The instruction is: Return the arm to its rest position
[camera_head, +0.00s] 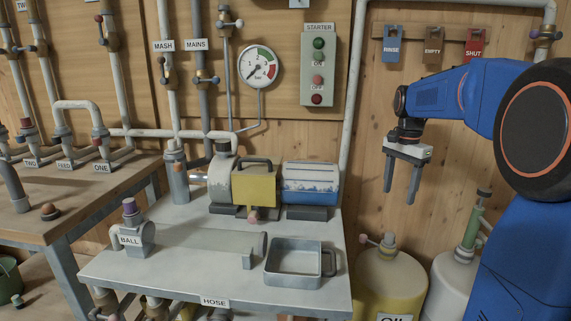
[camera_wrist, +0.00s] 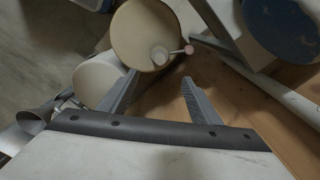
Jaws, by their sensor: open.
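My arm is blue with dark joints and comes in from the right in the head view. My gripper (camera_head: 402,178) hangs from it with its fingers pointing down and spread apart. Nothing is between the fingers. It is in the air to the right of the grey bench (camera_head: 190,270), above the yellow oil drum (camera_head: 390,285), and apart from both. In the wrist view my gripper (camera_wrist: 158,92) shows its two fingers apart, with the round top of a drum (camera_wrist: 145,30) beyond them.
On the bench are a metal tray (camera_head: 293,265), a yellow pump (camera_head: 254,187), a blue-and-white motor (camera_head: 310,180) and a valve marked BALL (camera_head: 135,238). A white drum (camera_head: 452,285) stands beside the yellow one. Rinse, empty and shut tags (camera_head: 432,45) hang on the wall behind.

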